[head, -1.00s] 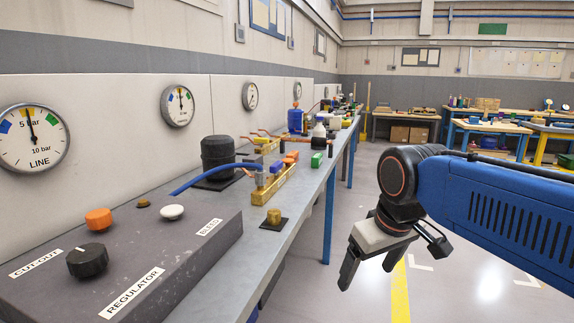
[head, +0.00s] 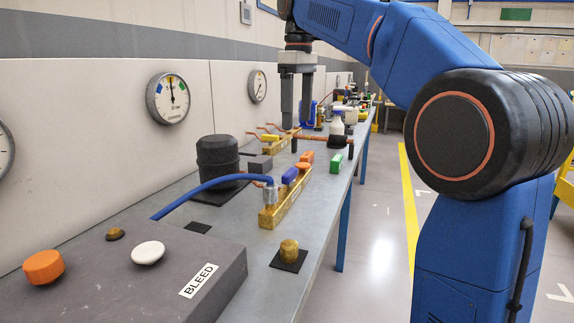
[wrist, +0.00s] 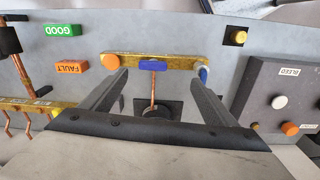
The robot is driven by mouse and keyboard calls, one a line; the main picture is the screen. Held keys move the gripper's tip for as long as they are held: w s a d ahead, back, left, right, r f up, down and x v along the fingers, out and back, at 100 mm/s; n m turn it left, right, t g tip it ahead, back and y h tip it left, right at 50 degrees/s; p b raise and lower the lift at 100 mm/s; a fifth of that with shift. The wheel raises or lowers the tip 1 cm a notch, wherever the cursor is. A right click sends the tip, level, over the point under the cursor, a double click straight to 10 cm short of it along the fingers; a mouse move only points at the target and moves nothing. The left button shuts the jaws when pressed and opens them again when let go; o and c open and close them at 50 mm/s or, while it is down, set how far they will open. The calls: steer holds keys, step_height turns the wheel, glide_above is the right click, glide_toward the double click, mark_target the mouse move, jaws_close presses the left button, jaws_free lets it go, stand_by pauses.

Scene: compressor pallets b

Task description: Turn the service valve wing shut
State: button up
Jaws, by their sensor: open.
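A blue wing handle (head: 289,176) sits on a brass valve bar (head: 267,217) on the bench; I take it for the service valve wing, though no label shows. In the wrist view the blue wing (wrist: 153,66) lies lengthwise along the brass bar (wrist: 180,60), above a copper pipe. An orange round knob (wrist: 110,61) is at the bar's left end, and a hose fitting (wrist: 203,77) is at its right. My gripper (head: 297,122) is open and empty, fingers pointing down, above the bench. In the wrist view the wing appears between the fingers (wrist: 158,72), with no contact visible.
A black compressor (head: 219,160) stands left of the bar, with a blue hose (head: 205,186) nearby. A grey panel box (head: 130,275) with knobs is in front. Orange FAULT (wrist: 72,67) and green GOOD (wrist: 60,30) blocks lie near the bar. A second brass bar with a yellow wing (head: 270,138) is farther back.

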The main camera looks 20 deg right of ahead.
mark_target(290, 171)
steer(key=shift+n, duration=0.4)
steer(key=w+f, duration=0.1)
steer(key=f, duration=0.4)
steer(key=w+f, duration=0.1)
steer(key=f, duration=0.4)
steer(key=w+a+f, duration=0.1)
steer(key=f, duration=0.5)
steer(key=shift+w, duration=0.25)
steer(key=c, duration=1.1)
